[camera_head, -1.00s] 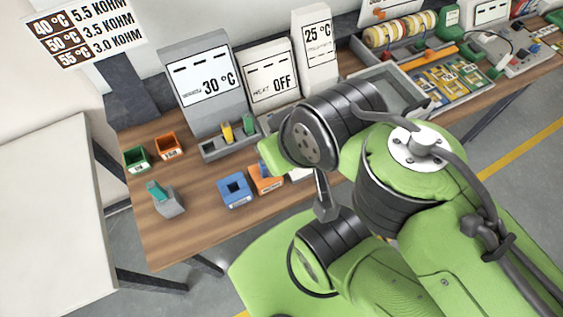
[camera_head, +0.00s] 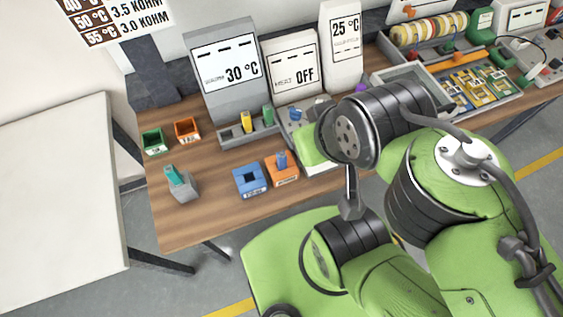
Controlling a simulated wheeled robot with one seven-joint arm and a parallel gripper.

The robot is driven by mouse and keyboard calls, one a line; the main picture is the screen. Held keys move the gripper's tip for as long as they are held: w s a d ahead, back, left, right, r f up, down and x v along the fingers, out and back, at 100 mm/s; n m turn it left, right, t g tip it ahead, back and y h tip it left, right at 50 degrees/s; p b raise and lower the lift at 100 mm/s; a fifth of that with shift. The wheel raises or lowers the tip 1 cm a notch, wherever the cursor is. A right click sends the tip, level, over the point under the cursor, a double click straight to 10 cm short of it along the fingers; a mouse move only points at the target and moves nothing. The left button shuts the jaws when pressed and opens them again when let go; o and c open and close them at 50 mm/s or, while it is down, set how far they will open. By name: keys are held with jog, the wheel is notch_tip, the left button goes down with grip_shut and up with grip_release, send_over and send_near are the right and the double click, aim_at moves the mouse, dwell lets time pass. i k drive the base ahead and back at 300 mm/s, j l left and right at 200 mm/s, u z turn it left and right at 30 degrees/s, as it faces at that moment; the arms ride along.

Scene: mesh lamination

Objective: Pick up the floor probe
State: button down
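No label here reads floor probe, so I cannot tell which object it is. Small probe-like pieces stand on the bench: a teal piece (camera_head: 174,175) in a grey block (camera_head: 184,190) at front left, a yellow piece (camera_head: 246,122) and a green piece (camera_head: 267,115) in a grey tray (camera_head: 236,141), and a blue piece (camera_head: 281,160) in an orange box (camera_head: 287,177). My gripper's fingers cannot be made out; my green and black arm covers the right middle of the view.
A blue box (camera_head: 249,190) sits beside the orange box. Small green (camera_head: 153,147) and orange (camera_head: 187,135) bins stand at back left. Display panels (camera_head: 227,68) line the back. Open wood (camera_head: 215,205) lies at front left. A white table (camera_head: 60,200) stands further left.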

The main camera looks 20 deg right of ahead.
aim_at(280, 156)
jog(key=j+u, duration=0.2)
jog(key=u, duration=0.15)
jog(key=j+u, duration=0.2)
jog(key=u, duration=0.15)
jog(key=j+u, duration=0.15)
jog(key=u, duration=0.15)
